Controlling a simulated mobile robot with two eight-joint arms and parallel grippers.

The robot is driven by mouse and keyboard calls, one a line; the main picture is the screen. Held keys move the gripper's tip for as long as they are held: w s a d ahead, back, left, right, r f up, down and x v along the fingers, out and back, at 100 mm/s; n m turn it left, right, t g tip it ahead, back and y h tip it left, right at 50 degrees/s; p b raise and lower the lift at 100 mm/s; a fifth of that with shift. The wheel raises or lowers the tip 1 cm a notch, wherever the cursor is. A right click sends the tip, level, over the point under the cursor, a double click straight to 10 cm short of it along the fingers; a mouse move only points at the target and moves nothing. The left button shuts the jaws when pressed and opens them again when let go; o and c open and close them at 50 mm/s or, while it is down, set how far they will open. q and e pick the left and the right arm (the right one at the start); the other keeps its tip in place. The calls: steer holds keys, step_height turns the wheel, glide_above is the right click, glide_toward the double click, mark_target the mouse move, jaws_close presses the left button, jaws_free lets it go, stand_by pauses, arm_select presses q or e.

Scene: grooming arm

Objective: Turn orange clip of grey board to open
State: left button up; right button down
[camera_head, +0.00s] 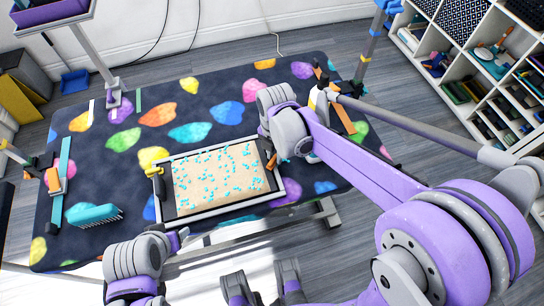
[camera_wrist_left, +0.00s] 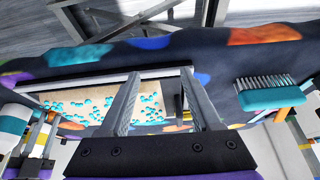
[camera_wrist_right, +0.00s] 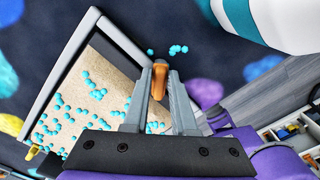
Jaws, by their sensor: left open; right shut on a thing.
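The grey board (camera_head: 228,209) is a framed tray with a beige, blue-dotted surface, lying on the dark spotted mat. An orange clip (camera_wrist_right: 159,80) is at the board's right edge, between the fingers of my right gripper (camera_wrist_right: 160,82), which is shut on it. In the head view my right arm covers much of that edge. My left gripper (camera_wrist_left: 158,78) is open and empty; in its wrist view the board (camera_wrist_left: 95,77) shows behind the fingers, and whether they touch it cannot be told. A yellow clip (camera_head: 154,170) sits at the board's left side.
A teal brush (camera_head: 95,215) lies on the mat (camera_head: 105,165) left of the board. A white shelf unit (camera_head: 470,65) stands at the right, and posts rise around the mat.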

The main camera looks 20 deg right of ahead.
steer(key=shift+n, duration=1.4)
steer(key=shift+n, duration=2.8)
steer(key=c, duration=0.8)
jaws_free()
steer(key=shift+o, duration=0.2)
